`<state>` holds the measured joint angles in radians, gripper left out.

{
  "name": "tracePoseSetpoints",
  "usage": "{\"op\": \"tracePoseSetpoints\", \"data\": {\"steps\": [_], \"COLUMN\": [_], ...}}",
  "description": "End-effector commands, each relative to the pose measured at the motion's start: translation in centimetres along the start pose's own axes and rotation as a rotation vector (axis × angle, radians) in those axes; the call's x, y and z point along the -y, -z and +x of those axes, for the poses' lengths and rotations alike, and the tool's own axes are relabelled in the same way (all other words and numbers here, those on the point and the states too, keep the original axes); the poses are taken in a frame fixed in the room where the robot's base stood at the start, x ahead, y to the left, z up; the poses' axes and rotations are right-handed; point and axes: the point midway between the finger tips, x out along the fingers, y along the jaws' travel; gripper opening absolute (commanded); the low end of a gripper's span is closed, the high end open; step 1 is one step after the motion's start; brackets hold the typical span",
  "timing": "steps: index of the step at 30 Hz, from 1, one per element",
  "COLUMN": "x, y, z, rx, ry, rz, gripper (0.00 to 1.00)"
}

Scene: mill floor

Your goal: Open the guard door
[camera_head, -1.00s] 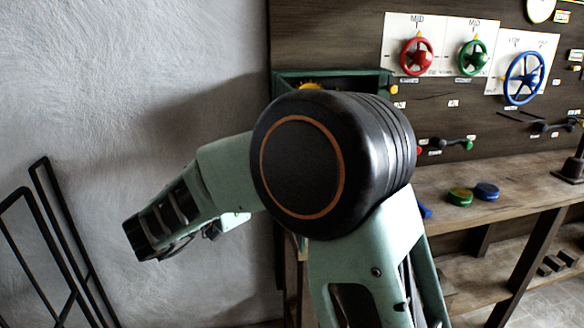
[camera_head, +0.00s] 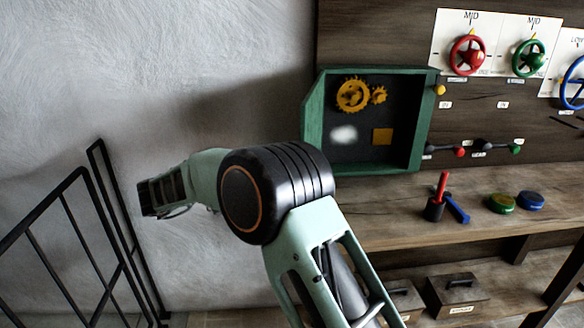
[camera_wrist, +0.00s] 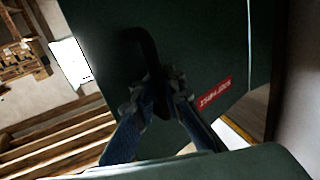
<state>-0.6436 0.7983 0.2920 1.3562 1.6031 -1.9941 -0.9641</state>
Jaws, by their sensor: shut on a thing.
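The green guard box (camera_head: 415,125) is on the back board in the head view. Its front is uncovered, showing a large yellow gear (camera_head: 352,95), a small gear (camera_head: 379,95) and a yellow square inside. In the wrist view the guard door (camera_wrist: 210,45) is a dark green panel with a black bar handle (camera_wrist: 148,50) and a red label. My gripper (camera_wrist: 155,92) is shut on the handle. In the head view the gripper and the door's face are not clearly visible; my arm reaches to the left of the box.
A black railing (camera_head: 110,220) stands at the lower left near the plain wall. The wooden bench (camera_head: 400,215) carries a red-handled tool (camera_head: 439,195), a blue piece, and green (camera_head: 501,203) and blue (camera_head: 530,201) discs. Handwheels (camera_head: 467,55) and levers are on the board at the right.

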Motion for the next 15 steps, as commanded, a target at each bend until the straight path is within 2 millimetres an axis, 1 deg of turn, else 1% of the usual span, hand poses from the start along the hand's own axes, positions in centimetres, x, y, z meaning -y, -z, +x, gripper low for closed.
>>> {"op": "tracePoseSetpoints", "data": {"steps": [1, 11, 12, 15], "x": [-0.11, -0.12, -0.12, -0.09], "y": [-0.28, -0.32, -0.32, -0.27], "z": [-0.41, -0.43, -0.43, -0.35], "rx": [0.005, 0.006, 0.006, 0.005], "ry": [0.0, 0.0, 0.0, 0.0], "rz": [-0.009, -0.009, -0.009, -0.007], "gripper": [0.0, 0.0, 0.12, 0.23]}}
